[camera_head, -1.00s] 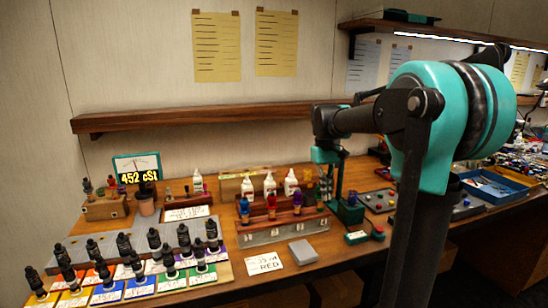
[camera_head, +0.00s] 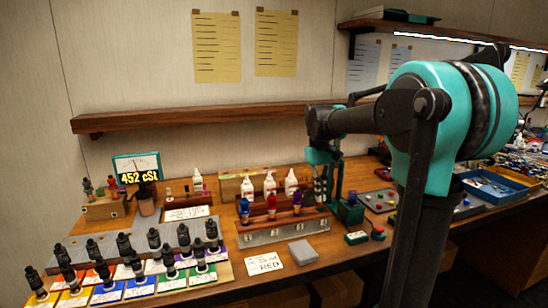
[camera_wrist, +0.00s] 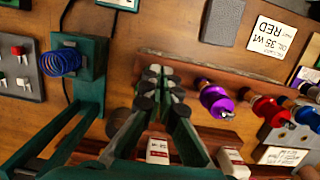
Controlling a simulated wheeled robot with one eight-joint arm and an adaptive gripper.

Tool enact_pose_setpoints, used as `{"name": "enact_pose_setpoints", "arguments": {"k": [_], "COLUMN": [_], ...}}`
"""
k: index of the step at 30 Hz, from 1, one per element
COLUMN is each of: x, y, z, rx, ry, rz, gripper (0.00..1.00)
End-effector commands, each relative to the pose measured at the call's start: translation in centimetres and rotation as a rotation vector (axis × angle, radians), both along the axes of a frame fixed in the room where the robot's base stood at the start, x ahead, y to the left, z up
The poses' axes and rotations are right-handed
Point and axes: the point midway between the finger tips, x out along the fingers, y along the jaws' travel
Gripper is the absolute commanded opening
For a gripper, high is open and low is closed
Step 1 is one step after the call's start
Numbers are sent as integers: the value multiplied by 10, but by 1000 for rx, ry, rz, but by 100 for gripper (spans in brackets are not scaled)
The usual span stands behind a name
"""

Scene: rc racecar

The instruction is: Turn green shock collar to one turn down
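My gripper (camera_head: 320,188) is over the right end of the shock rack (camera_head: 262,238), pointing down. In the wrist view my gripper (camera_wrist: 158,80) has its two fingertips close together, with only a narrow gap. I cannot make out a green shock or its collar; the fingers cover that end of the row. A purple shock (camera_wrist: 215,98) stands beside the fingers, apart from them. A red shock (camera_wrist: 268,110) and a blue shock (camera_wrist: 304,117) follow along the same rack. Whether the fingers hold anything is hidden.
White bottles (camera_head: 270,183) stand behind the rack. A grey block (camera_head: 302,252) and a card reading RED (camera_head: 264,264) lie in front. A green stand with a blue coil (camera_wrist: 62,63) is close to the gripper. Several dark-topped bottles (camera_head: 155,240) fill the left.

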Motion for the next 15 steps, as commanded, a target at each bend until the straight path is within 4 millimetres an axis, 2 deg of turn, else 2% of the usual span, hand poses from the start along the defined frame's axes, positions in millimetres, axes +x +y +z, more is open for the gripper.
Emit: {"name": "enact_pose_setpoints", "arguments": {"k": [15], "x": [-7], "y": [1], "z": [2], "rx": [1], "ry": [-3], "rz": [1], "gripper": [0]}}
